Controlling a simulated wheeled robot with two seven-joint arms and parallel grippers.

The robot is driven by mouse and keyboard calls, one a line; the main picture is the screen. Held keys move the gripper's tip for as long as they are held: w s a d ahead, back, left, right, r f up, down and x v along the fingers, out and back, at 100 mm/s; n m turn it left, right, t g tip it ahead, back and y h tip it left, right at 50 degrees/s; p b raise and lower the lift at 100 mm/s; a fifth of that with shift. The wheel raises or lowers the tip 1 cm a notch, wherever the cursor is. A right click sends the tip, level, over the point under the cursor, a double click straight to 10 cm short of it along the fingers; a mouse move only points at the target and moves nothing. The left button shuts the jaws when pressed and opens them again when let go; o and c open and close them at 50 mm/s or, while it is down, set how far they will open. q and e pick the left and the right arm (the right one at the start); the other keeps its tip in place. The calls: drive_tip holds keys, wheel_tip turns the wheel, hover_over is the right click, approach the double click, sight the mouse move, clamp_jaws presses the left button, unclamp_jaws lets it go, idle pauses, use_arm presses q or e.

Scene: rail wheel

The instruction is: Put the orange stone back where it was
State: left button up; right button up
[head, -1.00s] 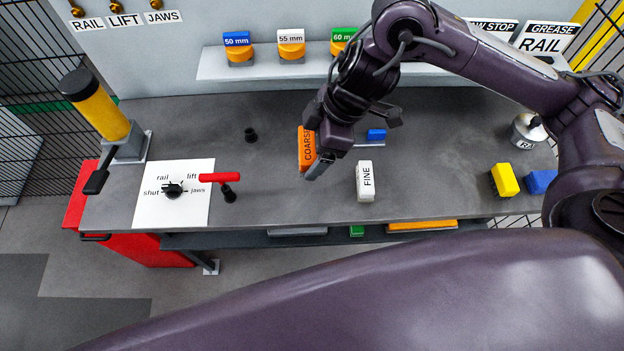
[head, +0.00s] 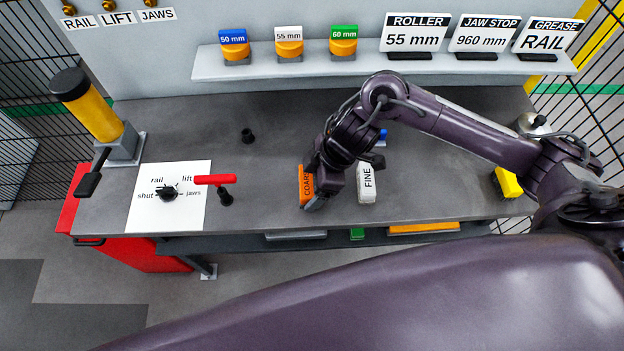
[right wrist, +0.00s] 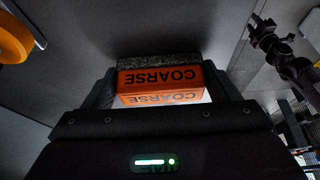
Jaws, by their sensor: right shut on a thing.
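The orange stone (head: 306,186), marked COARSE, is at the front part of the grey bench, left of the white stone (head: 367,183) marked FINE. My right gripper (head: 316,190) is shut on the orange stone; its fingers sit at both ends in the right wrist view, where the orange stone (right wrist: 160,82) shows a dark grey layer along one side. I cannot tell whether the stone touches the bench. A dark gripper-like part, seemingly my left gripper (right wrist: 275,33), shows at the upper right of the right wrist view; its jaws are unclear.
A red-handled lever (head: 217,181) and a dial plate (head: 180,215) lie left on the bench (head: 265,205). A small blue item (head: 382,136) is partly hidden behind my arm. A yellow block (head: 508,183) is at right. The bench between lever and orange stone is clear.

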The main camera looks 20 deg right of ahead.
drive_tip(key=shift+f, duration=0.1)
drive_tip(key=o, duration=1)
drive_tip(key=shift+o, duration=0.2)
drive_tip(key=shift+r, duration=0.3)
drive_tip(key=v, duration=1.1)
drive_tip(key=shift+r, duration=0.35)
drive_tip(key=shift+s+d, duration=0.15)
drive_tip(key=shift+s, duration=0.05)
